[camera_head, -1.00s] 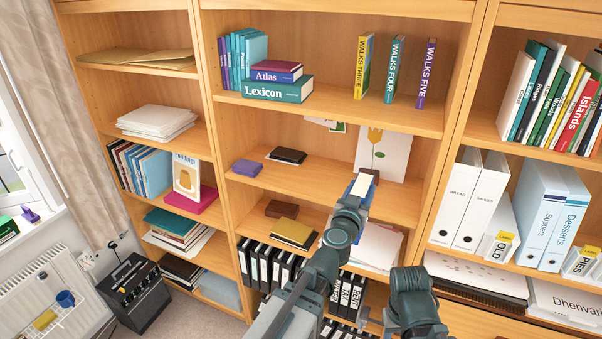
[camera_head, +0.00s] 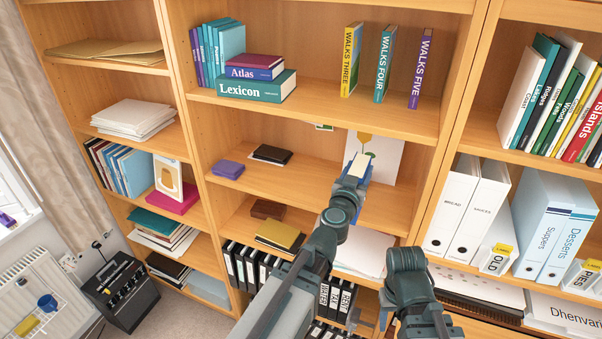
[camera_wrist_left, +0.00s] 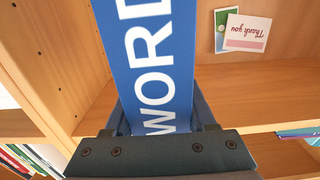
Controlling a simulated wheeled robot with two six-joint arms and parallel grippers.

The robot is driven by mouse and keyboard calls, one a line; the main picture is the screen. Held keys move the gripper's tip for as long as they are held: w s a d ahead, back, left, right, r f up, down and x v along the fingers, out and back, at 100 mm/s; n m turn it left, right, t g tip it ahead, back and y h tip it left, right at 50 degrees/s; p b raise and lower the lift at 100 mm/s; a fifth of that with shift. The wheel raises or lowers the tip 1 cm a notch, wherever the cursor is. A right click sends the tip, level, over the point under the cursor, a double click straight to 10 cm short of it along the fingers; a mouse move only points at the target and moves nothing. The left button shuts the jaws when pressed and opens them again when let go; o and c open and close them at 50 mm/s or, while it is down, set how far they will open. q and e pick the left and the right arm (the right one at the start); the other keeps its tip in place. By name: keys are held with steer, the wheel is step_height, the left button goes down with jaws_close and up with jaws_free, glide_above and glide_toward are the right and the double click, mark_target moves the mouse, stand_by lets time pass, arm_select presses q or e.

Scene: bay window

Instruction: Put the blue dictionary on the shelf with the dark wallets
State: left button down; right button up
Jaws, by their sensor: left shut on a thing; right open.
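My left gripper (camera_head: 354,178) is shut on the blue dictionary. In the left wrist view the dictionary (camera_wrist_left: 155,65) shows a blue spine with white letters "WORD", gripped at its near end. A black wallet (camera_head: 270,154) and a purple one (camera_head: 227,169) lie on one middle-bay shelf. A brown wallet (camera_head: 267,209) and an olive-and-black stack (camera_head: 279,236) lie on the shelf below. My right gripper (camera_head: 384,318) is low, partly hidden and empty.
Books (camera_head: 258,87) stand and lie on the shelf above. A card with a tulip (camera_head: 384,155) leans at the back of the black wallet's shelf; its middle is bare. White papers (camera_head: 362,252) lie right on the shelf below.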

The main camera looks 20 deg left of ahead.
arm_select(q)
steer(key=w+a+f+b, duration=0.1)
steer(key=w+a, duration=0.8)
steer(key=a, duration=0.1)
steer(key=shift+a+f, duration=0.2)
steer(key=shift+a, duration=0.05)
steer(key=f+b, duration=0.2)
steer(key=a+f+b, duration=0.1)
steer(key=shift+w+f+b, duration=0.3)
steer(key=shift+w+b, duration=0.05)
steer(key=shift+b, duration=0.05)
steer(key=shift+f, duration=0.1)
steer(key=c, duration=0.7)
jaws_free()
steer(key=shift+f, duration=0.1)
steer(key=o, duration=0.5)
